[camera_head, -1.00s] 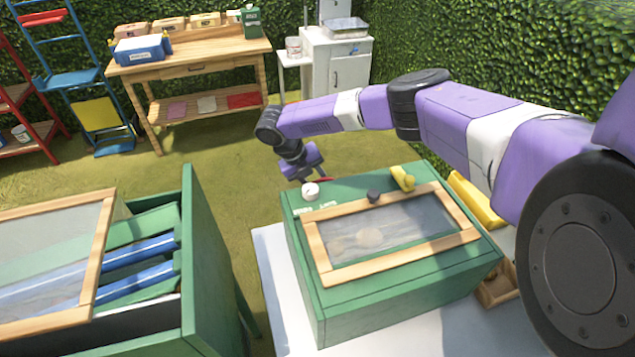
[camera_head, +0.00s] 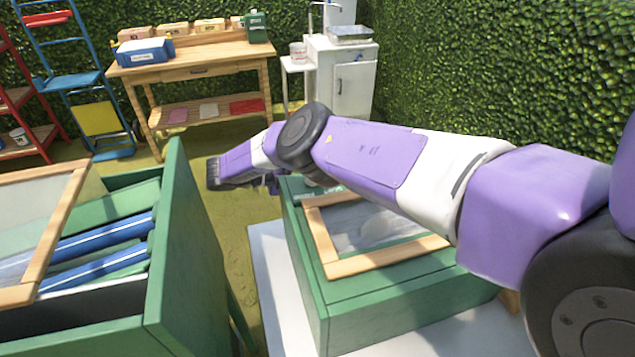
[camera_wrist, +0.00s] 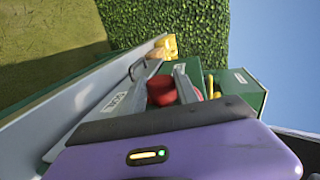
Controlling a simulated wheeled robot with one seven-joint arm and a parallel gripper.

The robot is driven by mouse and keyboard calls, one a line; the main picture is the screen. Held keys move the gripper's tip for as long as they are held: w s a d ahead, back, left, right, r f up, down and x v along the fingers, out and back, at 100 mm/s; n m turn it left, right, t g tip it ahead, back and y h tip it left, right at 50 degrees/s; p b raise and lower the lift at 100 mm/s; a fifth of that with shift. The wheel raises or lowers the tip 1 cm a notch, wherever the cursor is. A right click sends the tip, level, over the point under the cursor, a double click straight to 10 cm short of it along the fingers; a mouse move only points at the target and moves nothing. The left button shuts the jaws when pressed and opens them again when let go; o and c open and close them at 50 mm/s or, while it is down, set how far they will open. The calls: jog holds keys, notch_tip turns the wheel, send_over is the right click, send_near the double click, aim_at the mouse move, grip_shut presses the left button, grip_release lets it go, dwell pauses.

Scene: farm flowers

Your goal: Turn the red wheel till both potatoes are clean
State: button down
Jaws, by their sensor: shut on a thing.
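The green washing box (camera_head: 400,297) stands on a white-topped surface, with a wood-framed window (camera_head: 322,240) in its lid. The glass looks cloudy, and I cannot make out the potatoes or how clean they are. In the wrist view, my gripper (camera_wrist: 166,78) has its grey fingers on both sides of a red part, which I take to be the red wheel (camera_wrist: 161,92). The gripper is shut on it. In the head view, my arm covers the wheel and much of the box's top, and the fingers are hidden there.
An open green bin (camera_head: 190,255) with blue and green slats stands at the left. A wooden workbench (camera_head: 190,68) and a white cabinet (camera_head: 352,90) stand at the back. A hedge (camera_head: 490,70) closes the right side. Grass lies between the bin and the box.

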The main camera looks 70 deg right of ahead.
jog(key=shift+w+f+g+h+b, duration=0.1)
jog(key=shift+g+h+b, duration=0.3)
jog(key=shift+h+b, duration=0.1)
dwell(0.4)
jog(key=c, duration=0.9)
grip_release()
jog(key=shift+g, duration=0.3)
